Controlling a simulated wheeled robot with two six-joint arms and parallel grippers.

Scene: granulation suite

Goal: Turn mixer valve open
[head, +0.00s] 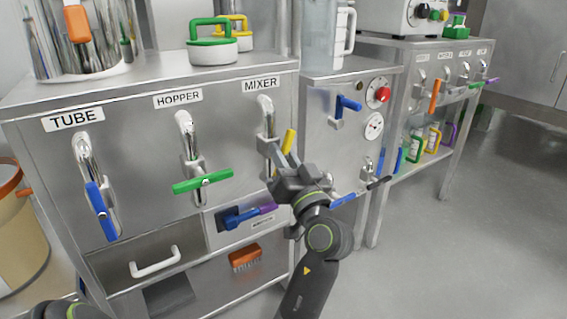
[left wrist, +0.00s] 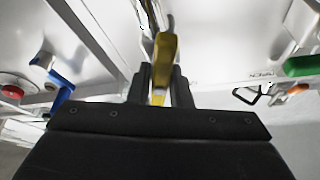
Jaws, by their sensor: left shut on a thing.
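The mixer valve is a chrome pipe (head: 266,118) under the MIXER label (head: 261,85) on the steel cabinet front, with a yellow handle (head: 289,141). One yellow end shows slanting up just right of the pipe; my gripper hides the rest. My left gripper (head: 284,168) is at the handle, shut on it. In the left wrist view the yellow handle (left wrist: 164,55) lies between the two dark fingers (left wrist: 162,88), with its pipe beyond. I cannot tell the handle's exact angle. My right gripper is in neither view.
Left of it are the HOPPER valve with a level green handle (head: 203,182) and the TUBE valve with a blue handle hanging down (head: 101,211). Below are a blue-and-purple lever (head: 248,216) and an orange brush (head: 245,258). Open floor (head: 450,260) lies at the right.

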